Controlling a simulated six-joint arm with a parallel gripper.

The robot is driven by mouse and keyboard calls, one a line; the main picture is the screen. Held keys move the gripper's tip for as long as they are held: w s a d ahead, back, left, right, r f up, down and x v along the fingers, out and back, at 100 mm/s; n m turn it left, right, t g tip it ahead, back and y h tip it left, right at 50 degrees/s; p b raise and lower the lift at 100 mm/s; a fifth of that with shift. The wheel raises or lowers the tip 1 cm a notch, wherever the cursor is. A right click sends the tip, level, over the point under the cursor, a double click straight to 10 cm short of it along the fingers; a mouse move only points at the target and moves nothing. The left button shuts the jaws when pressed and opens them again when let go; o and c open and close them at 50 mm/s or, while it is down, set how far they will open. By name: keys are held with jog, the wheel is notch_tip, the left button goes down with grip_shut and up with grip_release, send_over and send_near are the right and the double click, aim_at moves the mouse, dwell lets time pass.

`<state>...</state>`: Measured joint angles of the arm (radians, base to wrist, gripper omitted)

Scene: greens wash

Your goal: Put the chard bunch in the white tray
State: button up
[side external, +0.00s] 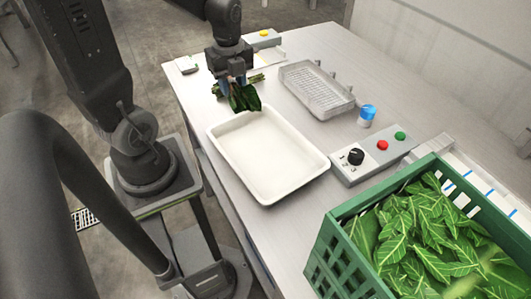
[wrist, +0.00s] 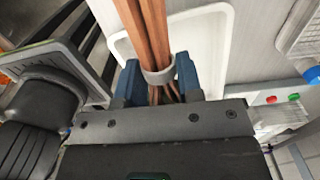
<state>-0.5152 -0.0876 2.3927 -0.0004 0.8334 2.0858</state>
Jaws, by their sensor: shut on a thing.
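The chard bunch (side external: 245,98) has dark green leaves and is in my gripper (side external: 238,80), at the far end of the white tray (side external: 268,155). In the side view its leaves overlap the tray's far rim; I cannot tell its height exactly. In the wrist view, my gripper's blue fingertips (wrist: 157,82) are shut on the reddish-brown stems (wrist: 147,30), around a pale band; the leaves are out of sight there. The white tray is shallow, rectangular and empty in the side view; part of it shows behind the stems in the wrist view (wrist: 212,50).
A clear ribbed tray (side external: 317,88) and a blue-capped jar (side external: 366,114) stand right of the white tray. A control box (side external: 375,158) with a knob and buttons sits at its near right. A green crate (side external: 345,245) of leafy greens (side external: 430,240) stands in front.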

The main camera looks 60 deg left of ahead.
send_over(271, 145)
notch_tip(271, 145, down, 7)
jog(key=shift+f, duration=2.1)
jog(key=shift+f, duration=0.15)
jog(key=o, duration=1)
